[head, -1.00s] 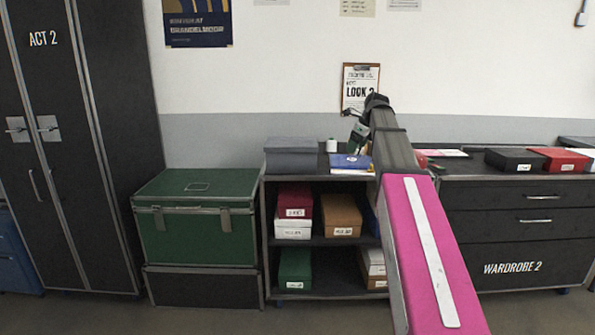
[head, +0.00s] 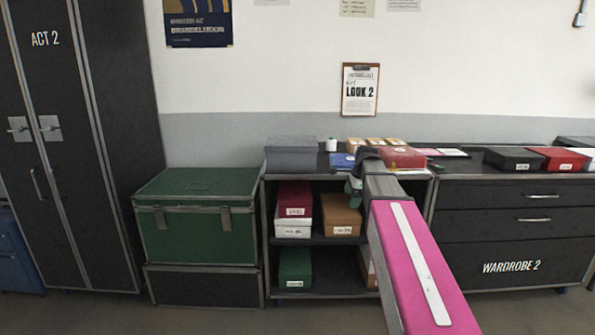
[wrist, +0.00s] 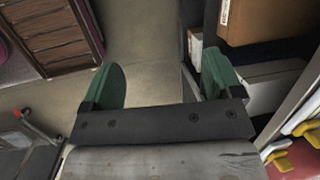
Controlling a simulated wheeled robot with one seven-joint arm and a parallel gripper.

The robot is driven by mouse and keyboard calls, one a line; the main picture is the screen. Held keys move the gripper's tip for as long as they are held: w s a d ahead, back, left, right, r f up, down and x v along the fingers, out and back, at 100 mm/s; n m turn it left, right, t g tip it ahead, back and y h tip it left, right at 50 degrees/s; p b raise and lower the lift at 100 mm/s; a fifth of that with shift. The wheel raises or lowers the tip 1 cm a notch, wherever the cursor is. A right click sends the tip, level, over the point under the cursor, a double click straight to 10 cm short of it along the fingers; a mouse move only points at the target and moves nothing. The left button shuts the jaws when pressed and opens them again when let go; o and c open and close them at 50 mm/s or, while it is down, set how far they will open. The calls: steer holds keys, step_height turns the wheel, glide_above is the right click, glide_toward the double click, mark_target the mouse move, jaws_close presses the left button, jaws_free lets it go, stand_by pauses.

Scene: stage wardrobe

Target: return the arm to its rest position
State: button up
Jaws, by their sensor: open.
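My arm reaches forward from the lower right in the head view, with its pink link in front. My gripper (wrist: 165,82) is open, its two green fingers spread with nothing between them but floor in the wrist view. In the head view the gripper (head: 354,188) is mostly hidden behind my own arm, in front of the right part of the open shelf unit (head: 262,235). I cannot tell in the head view how far it is from the shelf.
Shelf boxes, including an orange-brown one (head: 341,214), are close by the gripper. A red box (head: 403,158) and a blue item (head: 342,161) lie on top. A green trunk (head: 198,228) stands left, a dark drawer unit (head: 515,240) right. Open floor (wrist: 150,40) shows below the gripper.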

steer(key=s+a+f+n+g+h, duration=0.1)
steer(key=s+a+f+n+h, duration=0.1)
steer(key=s+f+n, duration=1.5)
steer(key=s+f, duration=0.5)
steer(key=f, duration=0.3)
steer(key=shift+s+f+g, duration=0.3)
steer(key=shift+s+f, duration=0.05)
